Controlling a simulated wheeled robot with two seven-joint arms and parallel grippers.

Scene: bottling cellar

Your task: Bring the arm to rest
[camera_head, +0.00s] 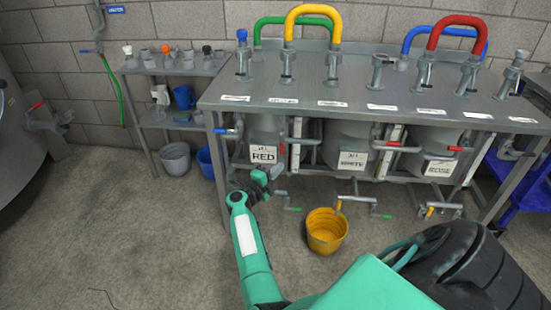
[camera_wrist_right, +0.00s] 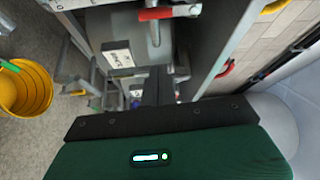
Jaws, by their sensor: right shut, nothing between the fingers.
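My right arm (camera_head: 250,245) is green and comes in from the lower right, bending up towards the bench. My right gripper (camera_head: 275,174) is in front of the tank labelled RED, below the bench edge. It is shut and holds nothing. In the right wrist view its dark fingers (camera_wrist_right: 158,86) are together, with the bench frame and a tank label beyond them. Whether the gripper touches the tank front is hard to tell. My left gripper is in neither view.
A steel bench (camera_head: 345,80) carries several valve posts and coloured hose loops, with labelled tanks and taps below. A yellow bucket (camera_head: 326,231) stands on the floor right of my forearm. A grey bucket (camera_head: 174,158) stands under the left shelf (camera_head: 150,70). Floor at left is clear.

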